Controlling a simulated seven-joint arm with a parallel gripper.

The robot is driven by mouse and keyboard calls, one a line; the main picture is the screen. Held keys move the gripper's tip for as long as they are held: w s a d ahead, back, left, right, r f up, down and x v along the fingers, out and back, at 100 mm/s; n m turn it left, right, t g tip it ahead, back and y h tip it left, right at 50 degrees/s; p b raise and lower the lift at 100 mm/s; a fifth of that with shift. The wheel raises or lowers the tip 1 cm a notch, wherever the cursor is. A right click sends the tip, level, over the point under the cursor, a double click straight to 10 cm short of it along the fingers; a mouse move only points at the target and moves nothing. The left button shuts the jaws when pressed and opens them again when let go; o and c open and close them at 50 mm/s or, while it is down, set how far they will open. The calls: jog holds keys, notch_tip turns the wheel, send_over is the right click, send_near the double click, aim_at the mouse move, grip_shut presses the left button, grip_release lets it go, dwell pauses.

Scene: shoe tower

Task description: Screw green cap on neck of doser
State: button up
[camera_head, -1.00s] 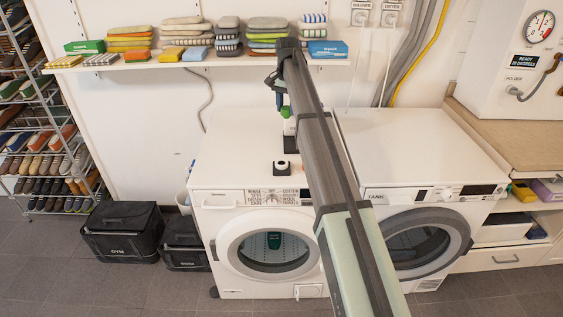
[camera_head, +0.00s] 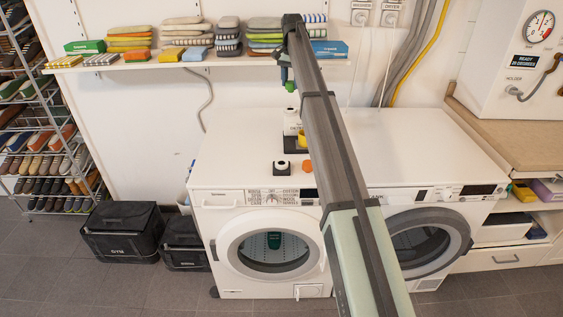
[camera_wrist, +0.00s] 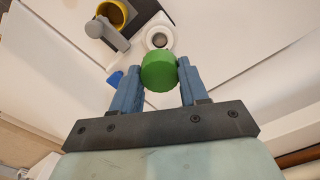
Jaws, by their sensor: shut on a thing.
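The green cap (camera_head: 290,86) is in my gripper, above the back of the left washer. In the wrist view the round green cap (camera_wrist: 158,71) sits between the two blue fingers of my gripper (camera_wrist: 160,84), which is shut on it. The doser (camera_head: 291,122) is a white body on a black base, below the cap in the head view and partly hidden by my arm. In the wrist view a white round neck with a grey opening (camera_wrist: 158,37) shows just beyond the cap, whose edge overlaps it in the picture. The cap is apart from the neck in the head view.
A yellow ring-shaped part (camera_wrist: 112,13) with a grey lever is beside the neck. A small black-and-white item (camera_head: 281,168) and an orange piece (camera_head: 308,166) lie at the washer top's front. The washer top's left side is clear.

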aim_at(291, 82)
jog(key=shift+f, duration=0.15)
jog(key=shift+f, duration=2.75)
jog(key=shift+f, duration=1.3)
jog(key=o, duration=1.3)
jog(key=shift+c, duration=0.2)
notch_tip(291, 82, up, 14)
jog(key=shift+f, duration=0.1)
